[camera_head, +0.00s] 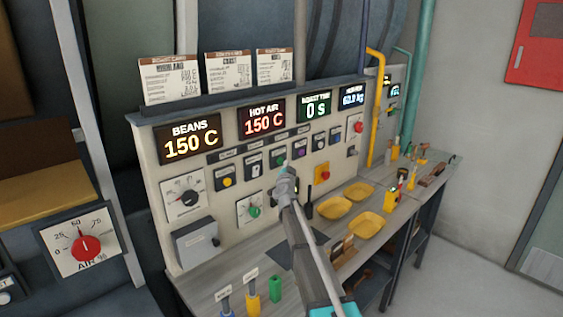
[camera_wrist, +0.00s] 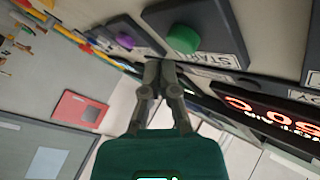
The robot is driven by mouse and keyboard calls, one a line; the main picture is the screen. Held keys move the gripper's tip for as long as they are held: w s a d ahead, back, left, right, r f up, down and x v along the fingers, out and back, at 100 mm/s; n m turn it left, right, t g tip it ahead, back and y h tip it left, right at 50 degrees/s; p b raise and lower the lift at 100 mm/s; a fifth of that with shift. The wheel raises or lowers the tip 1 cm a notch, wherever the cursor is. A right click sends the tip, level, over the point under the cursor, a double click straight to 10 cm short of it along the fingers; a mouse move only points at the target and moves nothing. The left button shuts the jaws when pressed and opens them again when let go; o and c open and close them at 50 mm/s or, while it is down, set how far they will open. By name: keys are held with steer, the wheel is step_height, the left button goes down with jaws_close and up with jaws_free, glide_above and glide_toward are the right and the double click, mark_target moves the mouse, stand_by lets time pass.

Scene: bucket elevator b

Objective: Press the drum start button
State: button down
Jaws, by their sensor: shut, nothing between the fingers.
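A green button (camera_wrist: 183,39) on a dark square plate is large in the wrist view, with a label beside it that seems to read START. In the head view a green button (camera_head: 281,160) shows in the panel's button row, just above my gripper's tip. My gripper (camera_head: 285,171) is shut and empty, reaching up toward that row. In the wrist view my gripper's closed fingertips (camera_wrist: 160,66) are close to the green button, toward the purple button's side. I cannot tell whether they touch the panel. The purple button (camera_wrist: 125,40) sits on the neighbouring plate.
Displays for beans (camera_head: 190,140), hot air (camera_head: 262,118) and roast time (camera_head: 314,106) sit above the buttons. A red button on yellow (camera_head: 322,173) and a green knob (camera_head: 254,211) sit lower. Yellow trays (camera_head: 334,207) and tools occupy the bench. A yellow pipe (camera_head: 376,110) rises at right.

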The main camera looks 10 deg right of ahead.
steer(key=shift+w+a, duration=0.55)
steer(key=shift+w, duration=0.15)
stand_by(1.5)
steer(key=shift+s, duration=0.15)
steer(key=shift+s+d, duration=0.55)
steer(key=shift+s, duration=0.05)
steer(key=shift+s, duration=0.1)
stand_by(0.4)
steer(key=shift+s+d, duration=0.9)
steer(key=shift+s, duration=0.3)
steer(key=shift+s+d, duration=0.85)
steer(key=shift+s, duration=0.3)
